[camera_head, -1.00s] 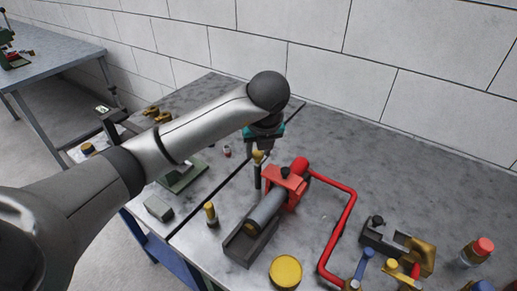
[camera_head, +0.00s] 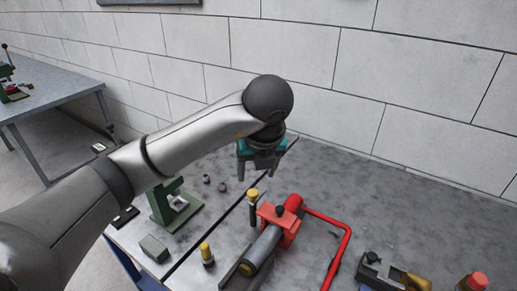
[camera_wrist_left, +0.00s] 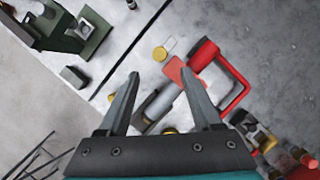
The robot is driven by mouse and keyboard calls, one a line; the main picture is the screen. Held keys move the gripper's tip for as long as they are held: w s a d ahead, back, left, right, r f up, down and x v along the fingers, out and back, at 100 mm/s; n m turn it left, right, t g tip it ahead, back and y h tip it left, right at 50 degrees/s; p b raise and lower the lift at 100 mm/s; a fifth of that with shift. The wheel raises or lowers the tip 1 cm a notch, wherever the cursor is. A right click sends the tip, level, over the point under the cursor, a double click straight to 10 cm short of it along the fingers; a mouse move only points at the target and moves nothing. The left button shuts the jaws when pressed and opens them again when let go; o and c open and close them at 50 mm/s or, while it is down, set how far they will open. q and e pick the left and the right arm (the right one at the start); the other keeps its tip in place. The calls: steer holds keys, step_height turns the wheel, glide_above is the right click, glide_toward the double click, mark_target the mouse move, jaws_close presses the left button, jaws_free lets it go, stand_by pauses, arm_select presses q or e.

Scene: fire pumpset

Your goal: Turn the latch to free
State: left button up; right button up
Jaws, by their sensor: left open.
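My left gripper (camera_head: 259,172) is open and empty, pointing down above the bench. Its two fingers also show in the left wrist view (camera_wrist_left: 159,74), with the pump parts beyond them. Below the gripper a dark post with a yellow top (camera_head: 253,200) stands beside a red clamp block (camera_head: 273,224). A black knob (camera_head: 280,210) sits on the block. The block holds a grey cylinder (camera_head: 262,246) with a red end (camera_head: 293,203). I cannot tell which part is the latch. The fingers look apart from all of these. My right gripper is not in view.
A red pipe (camera_head: 341,255) bends around the right side. A second yellow-topped post (camera_head: 206,255), a grey block (camera_head: 154,248) and a green fixture (camera_head: 165,203) stand left. A dark fixture (camera_head: 375,270) is at front right. The bench behind the pipe is clear.

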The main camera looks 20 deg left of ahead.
arm_select(q)
steer(key=p+v, duration=0.2)
steer(key=v, duration=0.3)
steer(key=shift+s+r, duration=0.15)
steer(key=shift+r, duration=0.15)
